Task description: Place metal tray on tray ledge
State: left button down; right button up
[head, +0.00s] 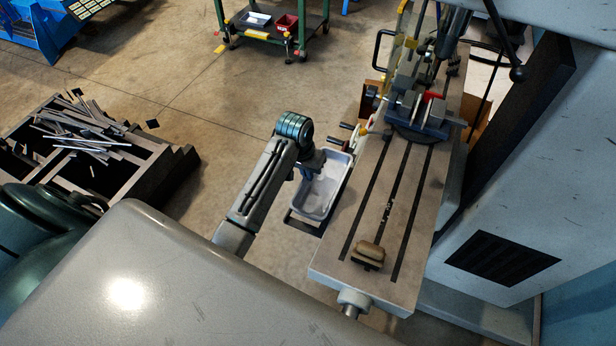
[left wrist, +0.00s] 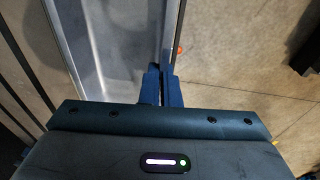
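The metal tray (head: 322,192) is a pale grey, shallow, empty rectangular pan beside the left side of the milling machine's table. A dark-edged ledge (head: 303,224) shows past the tray's near end; the tray hides the rest of it. I cannot tell whether the tray rests on it or hangs just above. My left gripper (head: 312,168) is at the tray's left long rim. In the left wrist view the blue fingers (left wrist: 161,86) are close together with the rim of the tray (left wrist: 105,45) running between them. My right gripper is not in view.
The slotted machine table (head: 385,215) stands right of the tray, with a vise (head: 415,110) and a wooden-backed brush (head: 369,255) on it. Crank handles (head: 345,135) stick out near the tray's far end. A bin of metal bars (head: 85,135) stands left. Open floor lies between.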

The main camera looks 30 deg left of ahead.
pick_arm(q)
notch_tip(320, 180, down, 2)
jog(key=shift+f+p, duration=0.15)
jog(key=shift+p, duration=0.2)
jog(key=shift+f, duration=0.35)
jog(key=shift+f, duration=0.1)
jog(key=c, duration=1.7)
grip_release()
jog(key=shift+s, duration=0.1)
jog(key=shift+s+a+r+b, duration=0.2)
jog(key=shift+s+r+b, duration=0.05)
jog(key=shift+r, duration=1.75)
jog(key=shift+s+a+r+b, duration=0.2)
jog(key=shift+s+r, duration=0.1)
jog(key=shift+r, duration=1.75)
jog(key=shift+s+a+r+b, duration=0.15)
jog(key=shift+s+r+b, duration=0.1)
jog(key=shift+r, duration=1.75)
